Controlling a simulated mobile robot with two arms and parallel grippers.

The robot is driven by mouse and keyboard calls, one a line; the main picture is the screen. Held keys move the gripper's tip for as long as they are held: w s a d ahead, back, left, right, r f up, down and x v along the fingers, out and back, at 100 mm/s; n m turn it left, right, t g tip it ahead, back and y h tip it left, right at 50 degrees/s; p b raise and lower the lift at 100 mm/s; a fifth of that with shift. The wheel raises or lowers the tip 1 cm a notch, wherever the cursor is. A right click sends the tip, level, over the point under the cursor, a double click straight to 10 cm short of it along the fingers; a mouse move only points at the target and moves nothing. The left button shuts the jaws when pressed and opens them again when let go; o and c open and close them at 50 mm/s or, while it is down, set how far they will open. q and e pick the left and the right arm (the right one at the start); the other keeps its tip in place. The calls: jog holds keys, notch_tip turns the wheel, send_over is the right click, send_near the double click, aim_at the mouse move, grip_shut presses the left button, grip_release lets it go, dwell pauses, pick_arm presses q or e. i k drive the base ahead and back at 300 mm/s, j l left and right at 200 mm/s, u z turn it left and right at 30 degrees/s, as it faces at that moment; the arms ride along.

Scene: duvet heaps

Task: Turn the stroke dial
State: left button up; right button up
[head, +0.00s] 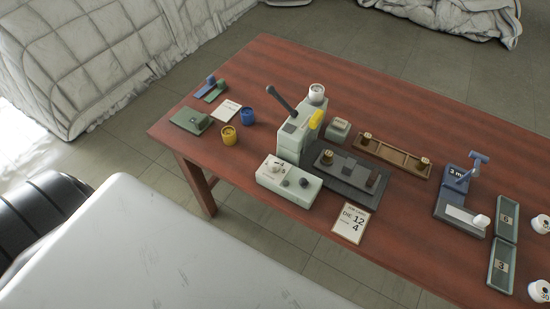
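A pale green-grey press (296,138) with a dark lever and a yellow part stands on the wooden table. A round white-topped piece (317,92) sits at its top. A low pale control box (288,183) stands in front of the press and carries a light dial (275,168) and dark knobs (304,182). I cannot read which one is the stroke dial, nor its setting. A card (352,222) reading "DIE", "12" and "4" lies to the right of the box. Neither of my grippers shows in the head view.
The red-brown table (400,90) also holds blue and yellow cups (229,134), a dark die plate (345,178), a wooden rack (392,157), a blue device (461,200) and green trays (502,265). Bare wood lies behind the press. White quilted heaps (90,60) stand beyond the table.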

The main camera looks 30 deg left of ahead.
aim_at(274, 163)
jog(key=j+z, duration=0.15)
jog(key=z, duration=0.2)
jog(key=j+z, duration=0.15)
jog(key=z, duration=0.2)
jog(key=j+z, duration=0.15)
jog(key=z, duration=0.2)
jog(key=k+j+z, duration=0.15)
jog(key=j, duration=0.2)
jog(key=j+z, duration=0.1)
jog(key=j, duration=0.3)
jog(key=k+j+z, duration=0.15)
jog(key=j, duration=0.2)
jog(key=k+j+z, duration=0.1)
jog(key=k+j, duration=0.1)
jog(key=j, duration=0.1)
